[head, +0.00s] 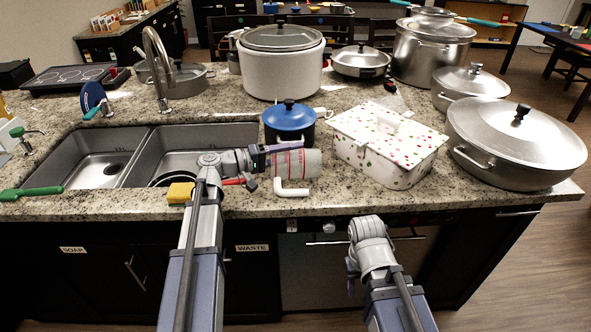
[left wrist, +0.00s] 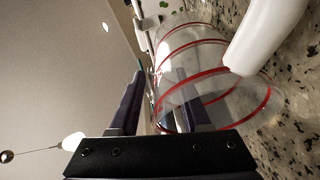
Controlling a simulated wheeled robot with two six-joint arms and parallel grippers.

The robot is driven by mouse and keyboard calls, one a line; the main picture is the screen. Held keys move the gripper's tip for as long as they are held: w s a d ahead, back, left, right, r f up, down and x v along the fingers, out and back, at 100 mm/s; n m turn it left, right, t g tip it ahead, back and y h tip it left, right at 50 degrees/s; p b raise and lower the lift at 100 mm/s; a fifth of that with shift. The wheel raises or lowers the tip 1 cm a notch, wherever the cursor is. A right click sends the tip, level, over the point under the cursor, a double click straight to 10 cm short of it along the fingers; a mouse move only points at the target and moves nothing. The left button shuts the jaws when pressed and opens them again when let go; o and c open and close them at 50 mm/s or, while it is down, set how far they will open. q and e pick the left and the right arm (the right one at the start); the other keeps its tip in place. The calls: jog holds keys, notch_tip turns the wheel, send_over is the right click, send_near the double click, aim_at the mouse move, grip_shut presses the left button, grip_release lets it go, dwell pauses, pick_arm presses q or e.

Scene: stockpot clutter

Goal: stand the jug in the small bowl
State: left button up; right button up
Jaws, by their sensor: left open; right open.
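The jug (head: 299,164), clear with red bands and a white handle (head: 291,188), lies on its side on the counter, right of the sink. My left gripper (head: 268,157) is open at the jug's left end. In the left wrist view the jug (left wrist: 215,72) fills the right half. One finger is outside it and the other shows within its outline; I cannot tell whether that finger is inside or behind the clear wall. My right gripper (head: 352,274) is open and empty, low in front of the counter. I cannot surely make out the small bowl; a dark-rimmed dish (head: 172,179) sits partly hidden in the sink.
A blue pot (head: 289,122) stands right behind the jug, and a dotted white box (head: 385,150) to its right. A yellow sponge (head: 180,193) lies at the sink's front edge. Large pans (head: 513,150) crowd the right side. The counter strip before the box is clear.

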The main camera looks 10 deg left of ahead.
pick_arm(q)
grip_shut()
dwell(1.4)
